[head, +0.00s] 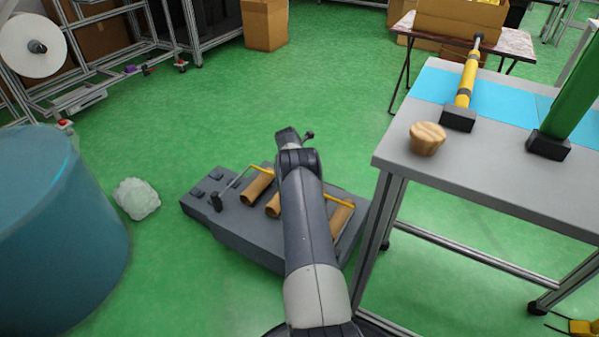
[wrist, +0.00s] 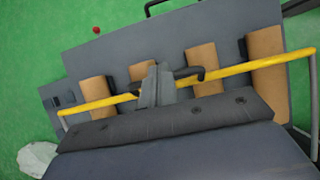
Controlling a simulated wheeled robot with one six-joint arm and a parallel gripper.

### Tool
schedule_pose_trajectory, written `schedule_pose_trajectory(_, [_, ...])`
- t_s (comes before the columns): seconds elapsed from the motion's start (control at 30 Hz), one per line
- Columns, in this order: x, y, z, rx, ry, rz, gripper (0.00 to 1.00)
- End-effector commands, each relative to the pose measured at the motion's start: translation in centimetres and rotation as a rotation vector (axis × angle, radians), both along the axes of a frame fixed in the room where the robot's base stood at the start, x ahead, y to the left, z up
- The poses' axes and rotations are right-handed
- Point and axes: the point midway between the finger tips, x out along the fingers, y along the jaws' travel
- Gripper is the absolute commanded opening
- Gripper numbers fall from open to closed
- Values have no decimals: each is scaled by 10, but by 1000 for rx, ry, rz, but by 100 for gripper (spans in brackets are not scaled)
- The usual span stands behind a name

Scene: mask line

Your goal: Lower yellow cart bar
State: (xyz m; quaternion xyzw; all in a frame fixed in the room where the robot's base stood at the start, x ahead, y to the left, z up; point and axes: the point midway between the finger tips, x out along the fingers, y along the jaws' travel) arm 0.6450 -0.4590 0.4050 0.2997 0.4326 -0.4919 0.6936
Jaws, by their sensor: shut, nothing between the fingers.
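The yellow cart bar (wrist: 232,70) runs slantwise across the wrist view, above a grey cart (wrist: 110,45). Thin rods stand at its two ends, and a black grip piece shows near its middle. In the head view, my arm covers the bar's middle; a yellow stretch (head: 340,199) shows right of it, above the cart deck (head: 235,222). My gripper (wrist: 155,80) is shut and empty, its fingers crossing in front of the bar left of the grip piece. I cannot tell whether they touch it.
Several brown cardboard rolls (head: 257,185) lie on the cart. A grey table (head: 480,165) stands close on the right. A blue drum (head: 60,230) and a crumpled clear bag (head: 136,198) are on the left. Green floor behind the cart is clear.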

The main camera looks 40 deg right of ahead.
Motion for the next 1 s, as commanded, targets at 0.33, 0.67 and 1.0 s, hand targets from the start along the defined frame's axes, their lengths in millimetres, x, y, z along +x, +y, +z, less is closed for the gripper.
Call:
schedule_pose_trajectory(0.33, [2,-8,-24,0,1,0,0])
schedule_pose_trajectory(0.67, [3,-9,-25,0,1,0,0])
schedule_pose_trajectory(1.0, [3,-8,-24,0,1,0,0])
